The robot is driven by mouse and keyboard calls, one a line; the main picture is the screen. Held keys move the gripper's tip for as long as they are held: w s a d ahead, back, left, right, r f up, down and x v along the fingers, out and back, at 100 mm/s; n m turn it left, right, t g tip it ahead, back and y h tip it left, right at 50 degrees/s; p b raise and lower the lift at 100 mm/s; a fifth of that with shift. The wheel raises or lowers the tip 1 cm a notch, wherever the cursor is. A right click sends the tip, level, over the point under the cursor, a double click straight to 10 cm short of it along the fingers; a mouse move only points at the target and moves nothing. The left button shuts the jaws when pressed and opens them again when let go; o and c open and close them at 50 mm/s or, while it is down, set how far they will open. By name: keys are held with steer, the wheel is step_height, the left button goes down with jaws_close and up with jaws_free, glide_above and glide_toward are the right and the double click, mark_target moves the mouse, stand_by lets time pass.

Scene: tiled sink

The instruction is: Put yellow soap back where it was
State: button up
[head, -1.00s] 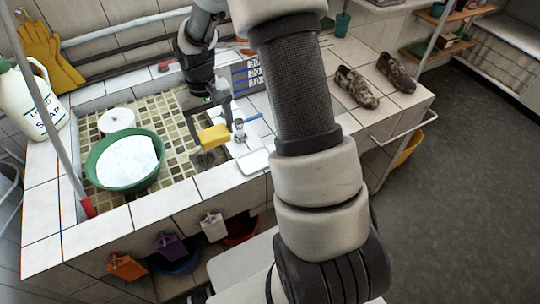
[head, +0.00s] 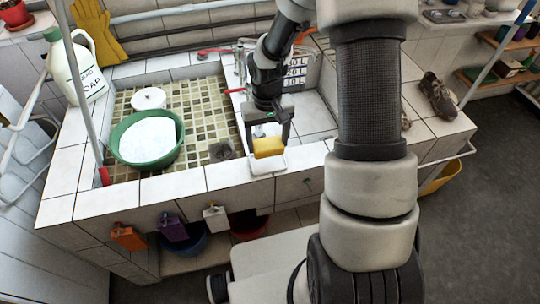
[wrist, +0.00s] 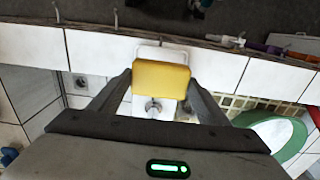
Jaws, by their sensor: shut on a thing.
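The yellow soap (head: 268,149) is a small block held between the fingertips of my gripper (head: 270,141). My gripper is shut on it and points down at the near rim of the sink. A white soap dish (head: 263,169) lies on the tiled rim beneath and just in front of the soap, partly covered by it. In the wrist view the yellow soap (wrist: 160,79) spans both fingers, and the white dish (wrist: 172,55) shows behind it. The height of the soap above the dish is hard to judge.
A green basin (head: 148,164) with white contents and a white round lidded item (head: 148,98) stand in the sink to the left. A white soap jug (head: 80,72) and yellow gloves (head: 98,32) are at the back left. Colored pieces hang on the front wall.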

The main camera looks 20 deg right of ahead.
steer(key=shift+f, duration=2.95)
steer(key=shift+f+b, duration=0.2)
steer(key=shift+b, duration=0.1)
steer(key=o, duration=1.2)
steer(key=shift+r, duration=0.1)
